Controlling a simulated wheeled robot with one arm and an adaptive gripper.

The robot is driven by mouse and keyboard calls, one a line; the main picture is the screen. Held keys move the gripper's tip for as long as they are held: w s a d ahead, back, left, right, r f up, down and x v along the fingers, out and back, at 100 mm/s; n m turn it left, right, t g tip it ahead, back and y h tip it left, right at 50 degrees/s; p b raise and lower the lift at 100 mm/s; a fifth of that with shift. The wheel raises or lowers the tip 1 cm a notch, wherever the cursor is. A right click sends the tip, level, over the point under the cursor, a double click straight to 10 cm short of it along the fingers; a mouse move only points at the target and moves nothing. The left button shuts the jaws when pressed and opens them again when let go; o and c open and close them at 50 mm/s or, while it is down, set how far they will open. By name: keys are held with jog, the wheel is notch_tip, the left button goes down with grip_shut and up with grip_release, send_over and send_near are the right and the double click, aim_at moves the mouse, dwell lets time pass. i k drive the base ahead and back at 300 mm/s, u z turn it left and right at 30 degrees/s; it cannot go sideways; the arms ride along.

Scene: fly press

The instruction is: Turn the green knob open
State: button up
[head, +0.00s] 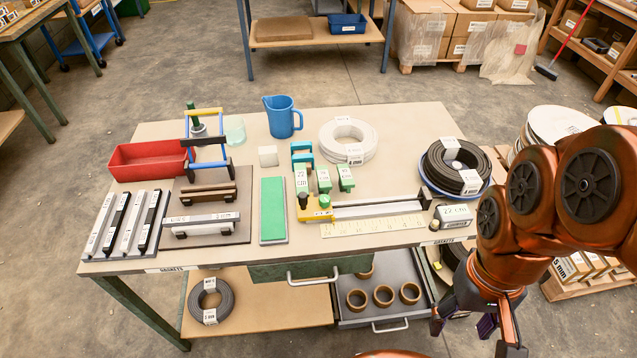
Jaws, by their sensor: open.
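A yellow block (314,214) sits near the middle of the workbench, with a small round green knob (325,201) on its right and a dark knob on its left. White-labelled green pieces (323,181) stand just behind it. A green upright handle (191,108) on a dark base stands at the back left, partly behind a blue and yellow frame. I cannot tell from this view how far any knob is turned. My gripper (474,326) is at the lower right, in front of the bench's right side, apart from the knobs. It is open, pointing down, and looks empty.
The workbench (390,120) also holds a red tray (148,160), a blue jug (282,117), a green strip (272,209), a ruler (375,226) and cable coils (455,165). An open drawer (350,316) with brown rings juts out at the front, left of my gripper.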

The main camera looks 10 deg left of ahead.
aim_at(324, 200)
jog(key=k, duration=0.7)
jog(key=u, duration=1.15)
jog(key=i, duration=0.5)
jog(key=u, duration=0.05)
